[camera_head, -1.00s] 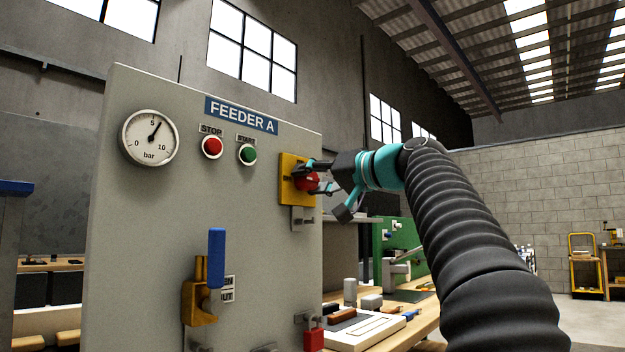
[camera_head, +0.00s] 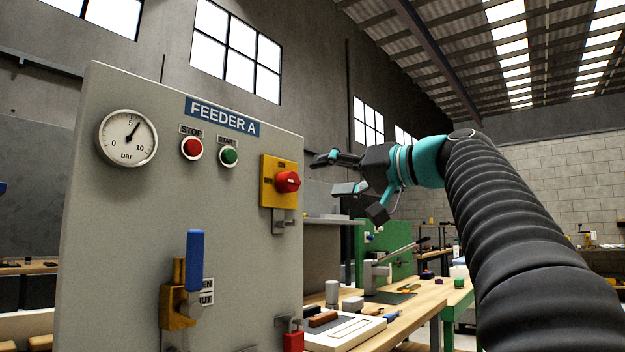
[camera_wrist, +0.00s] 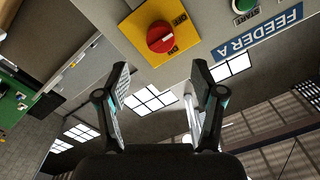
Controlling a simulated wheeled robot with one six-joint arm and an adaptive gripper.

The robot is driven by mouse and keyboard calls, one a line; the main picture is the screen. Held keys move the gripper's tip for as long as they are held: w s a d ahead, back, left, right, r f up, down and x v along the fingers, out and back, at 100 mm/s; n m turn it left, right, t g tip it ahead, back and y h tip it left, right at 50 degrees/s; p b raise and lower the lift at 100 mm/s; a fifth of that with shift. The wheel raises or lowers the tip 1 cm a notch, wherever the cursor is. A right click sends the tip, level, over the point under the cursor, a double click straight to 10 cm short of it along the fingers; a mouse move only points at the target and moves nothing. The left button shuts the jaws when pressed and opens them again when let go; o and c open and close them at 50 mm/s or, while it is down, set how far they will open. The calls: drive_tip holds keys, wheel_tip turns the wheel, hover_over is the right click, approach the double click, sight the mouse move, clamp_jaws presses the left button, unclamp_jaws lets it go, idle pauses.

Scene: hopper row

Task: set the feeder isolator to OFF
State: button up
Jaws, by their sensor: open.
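The feeder isolator is a red knob (camera_head: 288,182) on a yellow plate (camera_head: 266,197), at the right edge of the grey FEEDER A panel. The plate has a label above the knob and one to its left; the upper seems to read ON, the left OFF. In the wrist view the knob (camera_wrist: 160,37) shows whole, beyond the spread fingers of my gripper (camera_wrist: 161,74).
The panel also has a gauge (camera_head: 127,138), a red stop button (camera_head: 192,148), a green start button (camera_head: 228,157), a blue-handled lever (camera_head: 195,260) and a red padlock (camera_head: 293,341). A cluttered workbench (camera_head: 420,305) stands behind to the right. Air around my gripper is clear.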

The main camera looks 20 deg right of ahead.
drive_tip(key=shift+v, duration=1.3)
drive_tip(key=shift+f, duration=0.1)
idle(0.9)
